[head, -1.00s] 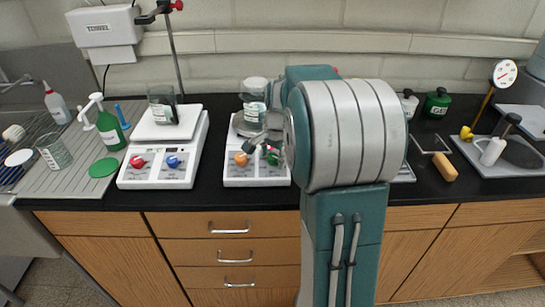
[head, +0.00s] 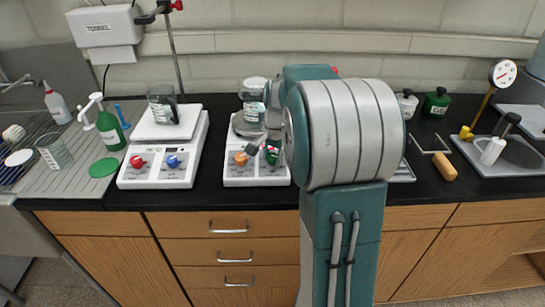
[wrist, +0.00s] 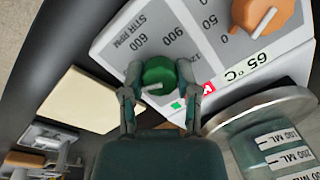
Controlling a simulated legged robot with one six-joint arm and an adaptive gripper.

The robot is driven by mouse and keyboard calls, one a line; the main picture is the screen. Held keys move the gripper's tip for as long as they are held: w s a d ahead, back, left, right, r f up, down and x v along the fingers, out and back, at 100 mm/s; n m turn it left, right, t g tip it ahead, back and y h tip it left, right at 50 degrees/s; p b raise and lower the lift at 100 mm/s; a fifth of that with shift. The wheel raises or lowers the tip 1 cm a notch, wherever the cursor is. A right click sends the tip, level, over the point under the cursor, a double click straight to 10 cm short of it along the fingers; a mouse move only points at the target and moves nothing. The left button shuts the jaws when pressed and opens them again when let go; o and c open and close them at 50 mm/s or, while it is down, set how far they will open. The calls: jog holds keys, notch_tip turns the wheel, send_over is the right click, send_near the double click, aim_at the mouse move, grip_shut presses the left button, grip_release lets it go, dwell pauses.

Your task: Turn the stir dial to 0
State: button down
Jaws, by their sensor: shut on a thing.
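The stir dial (wrist: 158,72) is a green knob with a white pointer line, on the white hotplate panel (wrist: 110,38) beside the printed words "STIR RPM", with 600 and 900 readable. In the wrist view my gripper (wrist: 160,76) is shut on the dial, one finger on each side. The white line points toward the lower left of that picture. The 0 mark of this dial is not readable. In the head view the green dial (head: 272,157) is partly covered by my gripper (head: 262,148).
An orange dial (head: 240,158) sits left of the green one; it also shows in the wrist view (wrist: 262,14), near a "65 °C" readout. A glass vessel (head: 253,92) stands on the hotplate's round top. Another white device (head: 165,160) with red and blue dials stands to the left.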

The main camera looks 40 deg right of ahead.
aim_at(269, 157)
jog(key=n, duration=0.5)
jog(key=shift+g, duration=0.3)
jog(key=n+h, duration=0.1)
jog(key=n, duration=0.4)
dwell(0.4)
jog(key=shift+c, duration=1.7)
grip_release()
notch_tip(269, 157, up, 12)
jog(key=a, duration=0.1)
jog(key=shift+s+f, duration=0.1)
